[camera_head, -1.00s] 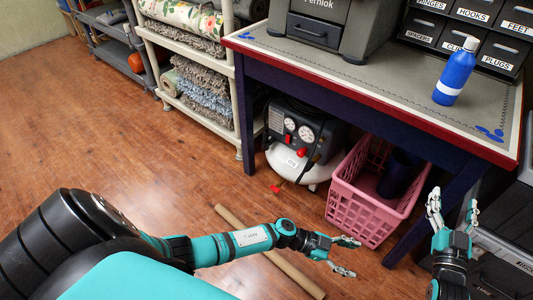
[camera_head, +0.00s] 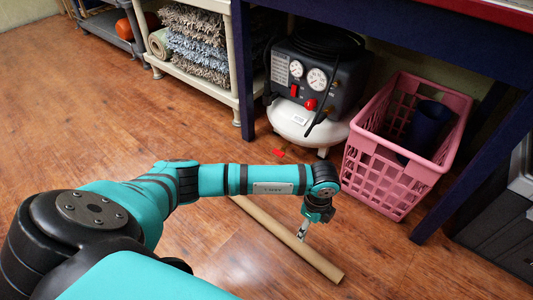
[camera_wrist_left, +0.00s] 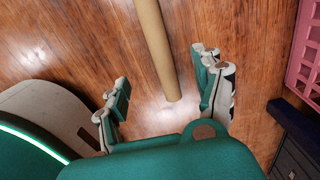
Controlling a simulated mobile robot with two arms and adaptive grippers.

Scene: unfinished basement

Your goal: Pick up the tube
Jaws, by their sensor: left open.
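The tube is a long brown cardboard tube (camera_head: 318,262) lying on the wood floor, running diagonally, its far part passing behind my left arm. My left gripper (camera_head: 303,231) points down over the tube in the head view. In the left wrist view my left gripper (camera_wrist_left: 162,98) is open and empty, its fingers spread to either side of the line of the tube. My right gripper is out of view.
A pink basket (camera_head: 385,185) with a dark blue container (camera_head: 428,127) inside stands right of the tube, under the table. The floor at left is clear.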

